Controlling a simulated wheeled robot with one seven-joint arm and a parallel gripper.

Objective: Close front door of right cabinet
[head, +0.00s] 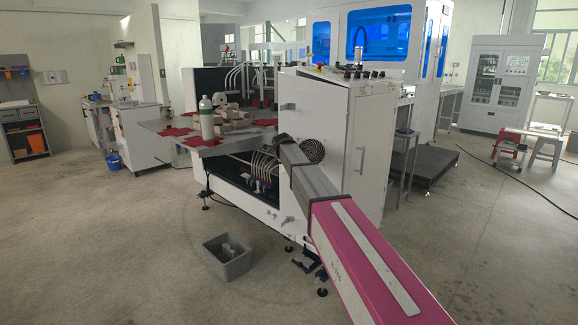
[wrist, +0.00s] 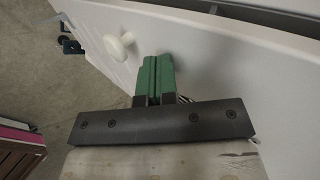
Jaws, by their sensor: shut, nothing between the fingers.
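The right cabinet (head: 375,115) is the tall white box at the right end of the machine. Its front door (head: 310,105) is a white panel facing me, partly covered by my arm. In the wrist view the white door panel (wrist: 215,45) runs diagonally, with a round white knob (wrist: 120,44) to the left of the fingers. My gripper (wrist: 157,60) has its green fingers together and empty, close over the panel; contact cannot be told. A dark strip lies beyond the panel's upper edge; how far the door stands open is unclear. In the head view my arm hides the fingers.
A worktable (head: 180,150) with a white bottle (head: 206,118) and red pieces adjoins on the left. A grey bin (head: 228,258) stands on the floor in front. Open floor lies to the left.

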